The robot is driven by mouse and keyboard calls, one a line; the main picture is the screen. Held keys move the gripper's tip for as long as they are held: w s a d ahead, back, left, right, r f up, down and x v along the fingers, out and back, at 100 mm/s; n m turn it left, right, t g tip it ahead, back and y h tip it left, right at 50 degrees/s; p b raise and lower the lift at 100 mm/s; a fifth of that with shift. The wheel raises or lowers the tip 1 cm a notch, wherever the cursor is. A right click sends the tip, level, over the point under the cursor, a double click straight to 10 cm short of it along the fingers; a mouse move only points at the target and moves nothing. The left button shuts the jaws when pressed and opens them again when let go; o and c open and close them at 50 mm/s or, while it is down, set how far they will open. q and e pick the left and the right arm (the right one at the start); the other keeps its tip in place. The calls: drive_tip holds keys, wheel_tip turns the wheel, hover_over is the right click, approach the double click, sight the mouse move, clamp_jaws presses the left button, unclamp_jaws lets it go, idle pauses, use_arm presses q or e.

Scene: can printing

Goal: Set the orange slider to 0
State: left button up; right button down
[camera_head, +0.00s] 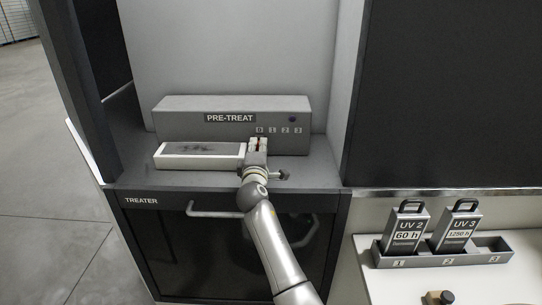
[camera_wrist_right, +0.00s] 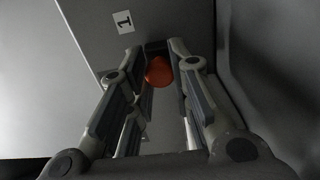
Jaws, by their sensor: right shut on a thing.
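The orange slider (camera_wrist_right: 158,72) shows in the right wrist view as a rounded orange-red knob between my right fingertips. My right gripper (camera_wrist_right: 160,62) is shut on it. In the head view my right gripper (camera_head: 257,144) is at the front of the grey PRE-TREAT unit (camera_head: 180,111), below the 0 mark (camera_head: 259,130). Only a small bit of red shows between the fingers there, and the slider's exact position on the scale is hidden. The labels 1, 2 and 3 run to the right of the 0. My left gripper is not in view.
A pale-rimmed tray (camera_head: 172,163) with a dark smudged pad lies directly left of my gripper. The treater cabinet (camera_head: 160,230) with its handle (camera_head: 215,213) is below. UV 2 and UV 3 cartridges stand in a numbered rack (camera_head: 490,257) at right.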

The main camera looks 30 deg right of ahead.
drive_tip(key=shift+a, duration=0.15)
drive_tip(key=c, duration=1.3)
unclamp_jaws()
drive_tip(key=shift+w+a, duration=0.1)
drive_tip(key=shift+w, duration=0.05)
drive_tip(key=shift+o, duration=0.2)
drive_tip(key=v, duration=1.2)
drive_tip(key=shift+f, duration=0.1)
